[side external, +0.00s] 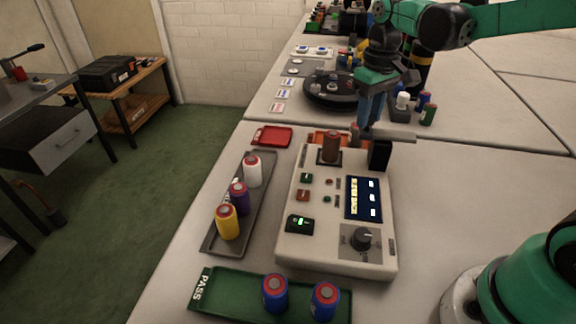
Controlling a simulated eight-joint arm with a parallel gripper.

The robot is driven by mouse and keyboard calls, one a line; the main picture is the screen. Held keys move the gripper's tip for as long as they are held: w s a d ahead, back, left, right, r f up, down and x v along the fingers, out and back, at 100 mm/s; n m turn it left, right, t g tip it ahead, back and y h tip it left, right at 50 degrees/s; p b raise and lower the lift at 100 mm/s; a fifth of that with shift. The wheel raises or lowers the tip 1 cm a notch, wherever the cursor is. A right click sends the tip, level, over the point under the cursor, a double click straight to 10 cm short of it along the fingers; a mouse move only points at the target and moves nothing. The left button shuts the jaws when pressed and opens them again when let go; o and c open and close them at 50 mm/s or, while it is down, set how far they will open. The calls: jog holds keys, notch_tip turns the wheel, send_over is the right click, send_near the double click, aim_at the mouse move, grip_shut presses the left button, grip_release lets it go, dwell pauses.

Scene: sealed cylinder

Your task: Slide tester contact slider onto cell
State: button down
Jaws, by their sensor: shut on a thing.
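The tester (312,238) is a cream box with a lit screen, buttons and a knob. A brown cell (331,146) stands upright in a dark seat at its back. The contact slider (396,137), a grey bar above a black block (379,155), is at the tester's back right corner. Its left end is close to the cell's upper part; I cannot tell whether they touch. My gripper (367,124) points down from above and is shut on the slider, just right of the cell. The fingertips' exact grip is too small to make out.
A grey tray (210,243) with white, purple and yellow cells stands left of the tester. A green PASS tray (232,293) with two blue cells lies in front. A red tray (272,136) is behind left. A black round turntable (330,101) and several cells stand farther back.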

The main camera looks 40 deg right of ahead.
dwell(0.7)
jog(key=w+a, duration=0.4)
jog(key=shift+w+a, duration=0.35)
jog(key=c, duration=0.6)
grip_release()
jog(key=shift+r, duration=0.1)
jog(key=shift+r, duration=2.75)
jog(key=shift+s, duration=0.1)
